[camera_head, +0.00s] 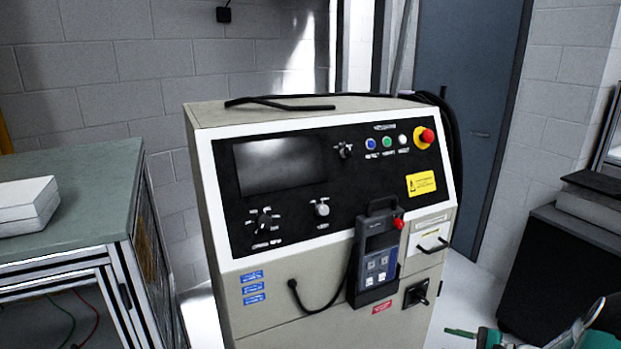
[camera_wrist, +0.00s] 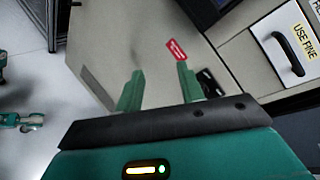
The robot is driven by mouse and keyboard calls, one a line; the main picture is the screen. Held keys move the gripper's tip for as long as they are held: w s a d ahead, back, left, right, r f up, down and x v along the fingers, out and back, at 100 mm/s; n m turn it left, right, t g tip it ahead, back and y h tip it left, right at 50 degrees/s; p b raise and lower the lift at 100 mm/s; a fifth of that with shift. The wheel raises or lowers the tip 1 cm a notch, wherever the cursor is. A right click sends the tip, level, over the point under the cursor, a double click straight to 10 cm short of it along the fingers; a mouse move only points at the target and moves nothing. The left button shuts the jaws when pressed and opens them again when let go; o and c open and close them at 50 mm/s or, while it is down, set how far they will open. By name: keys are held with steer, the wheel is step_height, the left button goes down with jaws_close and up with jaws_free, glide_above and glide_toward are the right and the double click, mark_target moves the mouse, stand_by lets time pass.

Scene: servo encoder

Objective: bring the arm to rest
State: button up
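My gripper (camera_wrist: 158,78) shows in the wrist view with its two green fingers spread apart. It is open, and nothing is between the fingers. The beige control cabinet (camera_head: 270,318) stands in the middle of the head view, and its front (camera_wrist: 130,40) with a red label fills much of the wrist view behind the fingers. I cannot tell the exact gap between fingertips and cabinet. Green parts of my arm show at the lower right edge of the head view, cut off by the frame.
A handheld pendant (camera_head: 378,258) hangs on the cabinet's front with its cable. A drawer handle (camera_wrist: 295,55) is at the wrist view's upper right. A green-topped bench (camera_head: 85,215) stands left, and a dark cabinet (camera_head: 560,275) stands right. A blue door (camera_head: 465,70) is behind.

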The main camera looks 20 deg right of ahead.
steer(key=w+a+r+n+g, duration=0.1)
steer(key=a+r+n+g, duration=0.25)
steer(key=a, duration=0.45)
steer(key=w+a+r+n+g+h, duration=0.1)
steer(key=a+r+n+g, duration=0.2)
steer(key=a+r, duration=0.35)
steer(key=w+a+r+n+g, duration=0.1)
steer(key=a+r+n+g, duration=0.2)
steer(key=a, duration=0.6)
steer(key=s+a+r+n+t+h, duration=0.1)
steer(key=s+a+r+n+h, duration=0.2)
steer(key=s+a+r+n, duration=0.2)
steer(key=s+a+r+n+t+h, duration=0.1)
steer(key=s+a+r+n+h, duration=0.2)
steer(key=a, duration=0.7)
steer(key=s+r+n, duration=0.1)
steer(key=s+r, duration=0.1)
steer(key=s, duration=0.1)
steer(key=shift+s+a+n+h, duration=0.15)
steer(key=shift+s+n+h, duration=0.15)
steer(key=shift+s+n, duration=0.05)
steer(key=shift+r+t, duration=0.1)
steer(key=shift+t, duration=0.15)
steer(key=shift+c, duration=0.7)
